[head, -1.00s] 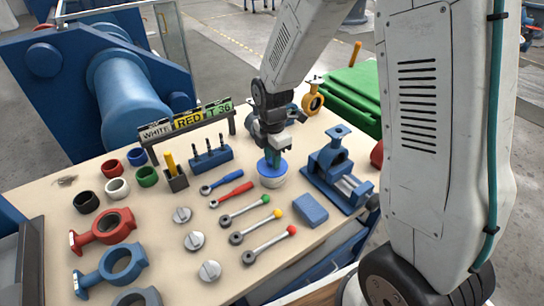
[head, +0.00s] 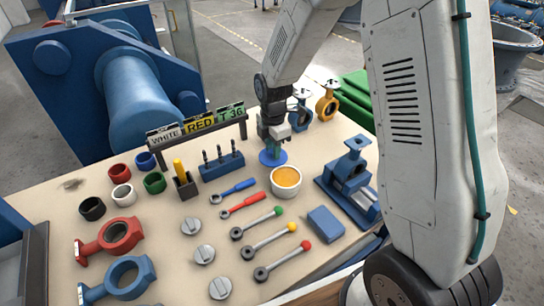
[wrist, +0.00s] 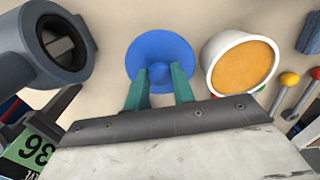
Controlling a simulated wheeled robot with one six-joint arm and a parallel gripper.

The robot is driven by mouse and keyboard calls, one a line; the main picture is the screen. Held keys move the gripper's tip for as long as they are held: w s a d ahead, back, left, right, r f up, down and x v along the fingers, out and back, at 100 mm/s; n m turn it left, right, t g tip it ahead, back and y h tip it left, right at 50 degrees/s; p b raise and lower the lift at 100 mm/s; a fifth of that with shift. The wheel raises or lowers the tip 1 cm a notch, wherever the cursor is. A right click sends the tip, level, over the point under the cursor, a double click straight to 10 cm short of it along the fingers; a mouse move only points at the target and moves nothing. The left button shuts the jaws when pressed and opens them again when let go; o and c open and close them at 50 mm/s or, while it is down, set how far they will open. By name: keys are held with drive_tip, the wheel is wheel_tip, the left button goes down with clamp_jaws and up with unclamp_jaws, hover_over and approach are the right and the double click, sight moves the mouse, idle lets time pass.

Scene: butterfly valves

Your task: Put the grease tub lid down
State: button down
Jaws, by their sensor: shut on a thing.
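The grease tub lid is a blue disc with a small knob, seen in the head view (head: 272,159) and the wrist view (wrist: 160,45). My gripper (wrist: 159,85) has its green fingers shut on the lid's knob; it also shows in the head view (head: 272,146). The lid is level, low above or on the tabletop; I cannot tell if it touches. The open white grease tub (head: 286,188) with orange grease stands close beside it, to the right in the wrist view (wrist: 211,62). The lid is off the tub.
A sign rack (head: 198,127) and a blue holder (head: 221,167) stand to the left. Valve bodies (head: 327,107) stand behind, one grey (wrist: 88,62) close left in the wrist view. A blue vise (head: 352,180) stands right.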

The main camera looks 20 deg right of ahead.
drive_tip(key=shift+a+f, duration=0.1)
drive_tip(key=shift+f, duration=1.65)
drive_tip(key=shift+f, duration=0.1)
drive_tip(key=c, duration=1.2)
unclamp_jaws()
drive_tip(key=shift+o, duration=0.2)
wheel_tip(320, 180, up, 12)
drive_tip(key=shift+f, duration=0.1)
drive_tip(key=s+d+r+m, duration=0.2)
drive_tip(key=s+r+m, duration=0.8)
drive_tip(key=s+r, duration=0.35)
drive_tip(key=s+d+r+m+t, duration=0.1)
drive_tip(key=s+r+m, duration=0.1)
drive_tip(key=s+m, duration=0.8)
drive_tip(key=s, duration=0.7)
drive_tip(key=shift+s+r, duration=0.3)
